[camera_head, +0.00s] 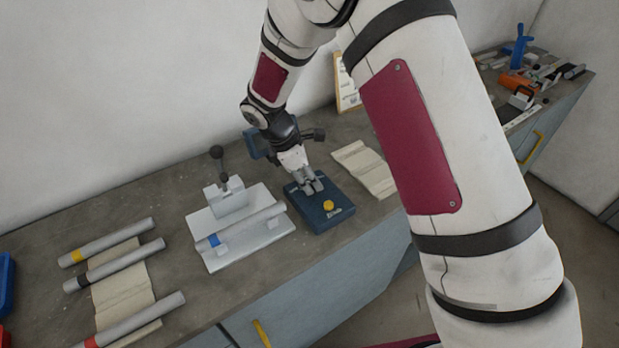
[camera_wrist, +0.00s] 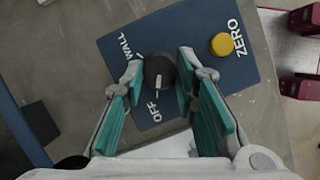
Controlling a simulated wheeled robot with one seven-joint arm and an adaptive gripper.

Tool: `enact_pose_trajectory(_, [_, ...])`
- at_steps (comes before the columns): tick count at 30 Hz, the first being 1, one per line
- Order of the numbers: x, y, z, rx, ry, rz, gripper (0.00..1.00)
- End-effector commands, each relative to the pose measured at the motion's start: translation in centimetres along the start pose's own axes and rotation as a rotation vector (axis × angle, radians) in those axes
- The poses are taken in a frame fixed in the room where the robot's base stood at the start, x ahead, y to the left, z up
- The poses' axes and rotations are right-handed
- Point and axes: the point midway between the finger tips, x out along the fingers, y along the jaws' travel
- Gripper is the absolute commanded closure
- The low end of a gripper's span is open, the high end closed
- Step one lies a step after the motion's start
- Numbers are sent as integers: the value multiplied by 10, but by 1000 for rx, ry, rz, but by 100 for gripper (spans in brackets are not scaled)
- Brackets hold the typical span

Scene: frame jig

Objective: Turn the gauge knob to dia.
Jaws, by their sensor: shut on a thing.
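The blue gauge box (camera_head: 318,218) lies on the workbench, and its top fills the middle of the wrist view (camera_wrist: 190,25). The dark round gauge knob (camera_wrist: 160,70) sits on it, with a white mark pointing down toward the OFF label (camera_wrist: 154,111). WALL is printed at upper left and ZERO at right, beside a yellow button (camera_wrist: 222,44). I cannot see a dia label. My gripper (camera_wrist: 161,76) is shut on the knob, one finger at each side. In the head view my gripper (camera_head: 312,186) comes down over the box and hides the knob.
Left of the box, a light fixture (camera_head: 222,257) with a black-knobbed lever holds a tube with a blue band (camera_head: 240,227). Several banded tubes lie farther left on a cloth (camera_head: 125,290). Another cloth (camera_head: 364,168) lies right of the box. Tools clutter the far-right bench.

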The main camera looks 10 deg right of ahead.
Motion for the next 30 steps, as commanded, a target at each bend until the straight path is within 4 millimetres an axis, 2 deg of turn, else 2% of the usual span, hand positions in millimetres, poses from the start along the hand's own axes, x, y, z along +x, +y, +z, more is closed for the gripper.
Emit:
enact_pose_trajectory(8, [1, 4, -1, 126, 1, -51, 100])
enact_pose_trajectory(30, [2, 8, 2, 735, 2, -303, 100])
